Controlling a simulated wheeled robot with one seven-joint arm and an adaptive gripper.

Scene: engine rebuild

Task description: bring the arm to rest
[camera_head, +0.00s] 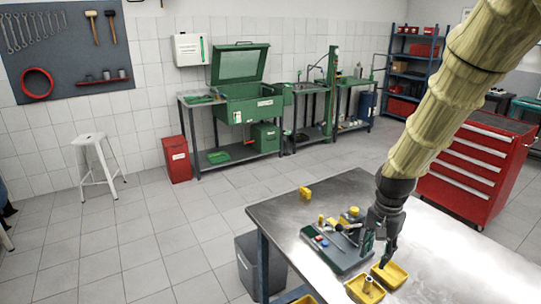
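My arm comes down from the upper right in a ribbed yellowish sleeve, and my gripper (377,252) hangs at its lower end above the steel table (445,250). The dark fingers point down and look spread apart, with nothing visible between them. The fingertips are just behind a pair of small yellow trays (390,276), at the right edge of a dark tray (345,264) with small parts on it. Whether the fingers touch anything cannot be told.
A nearer yellow tray (356,292) holds a small cylindrical part. A yellow block (305,193) lies near the table's back corner. A red drawer cabinet (467,178) stands behind the table at right. A grey bin (246,262) stands beside the table. The table's right side is clear.

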